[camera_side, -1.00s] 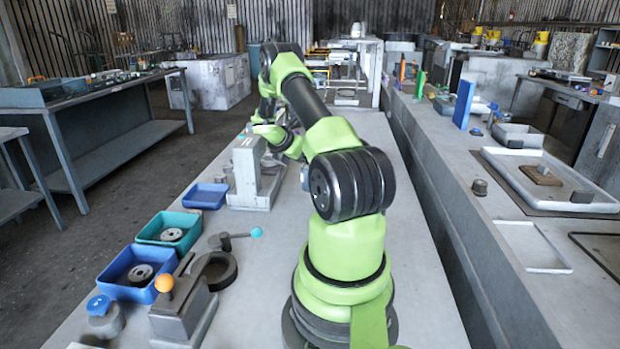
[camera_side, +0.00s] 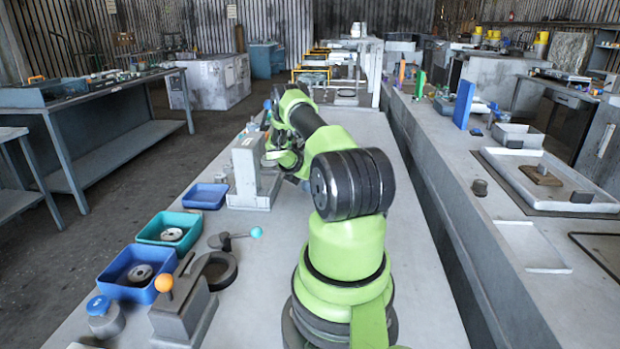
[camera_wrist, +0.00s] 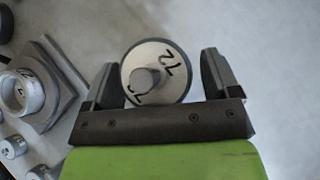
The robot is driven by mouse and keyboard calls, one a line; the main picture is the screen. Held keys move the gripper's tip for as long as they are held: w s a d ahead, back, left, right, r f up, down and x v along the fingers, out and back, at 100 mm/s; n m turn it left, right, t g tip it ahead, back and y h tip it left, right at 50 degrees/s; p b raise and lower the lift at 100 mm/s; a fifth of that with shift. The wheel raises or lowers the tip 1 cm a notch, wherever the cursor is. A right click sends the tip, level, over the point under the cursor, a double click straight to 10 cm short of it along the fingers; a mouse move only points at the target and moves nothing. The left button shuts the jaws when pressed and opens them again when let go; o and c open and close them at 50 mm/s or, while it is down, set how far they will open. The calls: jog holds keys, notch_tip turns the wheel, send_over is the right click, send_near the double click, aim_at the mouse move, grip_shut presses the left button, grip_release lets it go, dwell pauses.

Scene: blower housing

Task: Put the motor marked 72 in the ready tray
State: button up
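The motor marked 72 (camera_wrist: 165,80) shows in the wrist view as a dark-rimmed disc with a pale face and a grey shaft stub. My gripper (camera_wrist: 158,62) is open, with one finger on each side of this motor. A narrow gap seems to show between the disc and each finger. In the side view my gripper and this motor are hidden behind my arm and a grey fixture. A blue tray (camera_side: 113,288) and a teal tray (camera_side: 145,236) each hold a round part. A smaller blue tray (camera_side: 205,196) looks empty. I cannot tell which is the ready tray.
In the wrist view a grey plate with a round marked part (camera_wrist: 24,92) lies left of my gripper. The grey upright fixture (camera_side: 247,172) stands beside my arm. A clamp with an orange knob (camera_side: 164,284) stands near the trays. The bench right of my arm is clear.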

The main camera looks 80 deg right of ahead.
jog(key=shift+r, duration=0.1)
jog(key=c, duration=1.3)
